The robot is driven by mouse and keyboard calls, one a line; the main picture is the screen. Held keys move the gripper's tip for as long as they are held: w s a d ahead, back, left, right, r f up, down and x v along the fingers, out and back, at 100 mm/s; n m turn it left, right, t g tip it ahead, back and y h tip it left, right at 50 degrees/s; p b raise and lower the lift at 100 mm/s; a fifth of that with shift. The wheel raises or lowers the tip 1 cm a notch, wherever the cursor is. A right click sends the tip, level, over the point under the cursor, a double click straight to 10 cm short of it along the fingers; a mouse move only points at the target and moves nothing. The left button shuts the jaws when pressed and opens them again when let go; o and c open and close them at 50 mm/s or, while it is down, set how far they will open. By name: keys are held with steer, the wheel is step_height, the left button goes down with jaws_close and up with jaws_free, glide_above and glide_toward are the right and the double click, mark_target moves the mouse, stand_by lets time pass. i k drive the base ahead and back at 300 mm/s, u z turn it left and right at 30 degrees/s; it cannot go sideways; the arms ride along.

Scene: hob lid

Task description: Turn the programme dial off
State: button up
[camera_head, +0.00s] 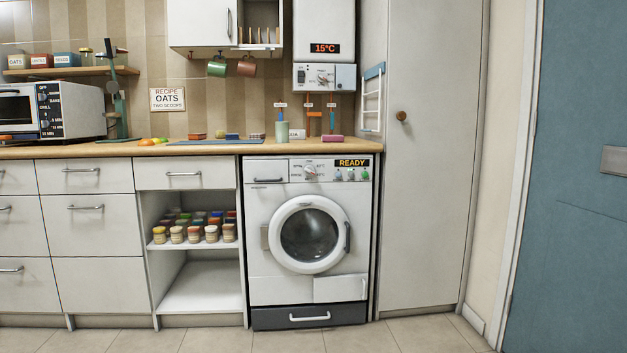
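The washing machine (258,225) stands under the worktop, right of centre. Its dial (311,171) is a small pale knob on the top panel, with small printed marks around it. The marks and the pointer are too small to read. A display (351,163) to the right of the dial reads "READY". Small buttons with coloured lights (350,175) sit below the display. The round door (309,235) looks shut. My gripper is not in view.
The floor (400,338) in front of the machine is clear. A tall cupboard (432,160) stands to the right. The detergent drawer (267,172) is left of the dial. The worktop (210,149) above holds small items. A boiler (323,30) and a toaster oven (75,107) have other knobs.

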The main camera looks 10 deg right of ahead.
mark_target(308, 170)
steer(key=u, duration=1.05)
steer(key=i, duration=1.75)
steer(key=z, duration=0.8)
steer(key=i, duration=0.2)
steer(key=z, duration=0.3)
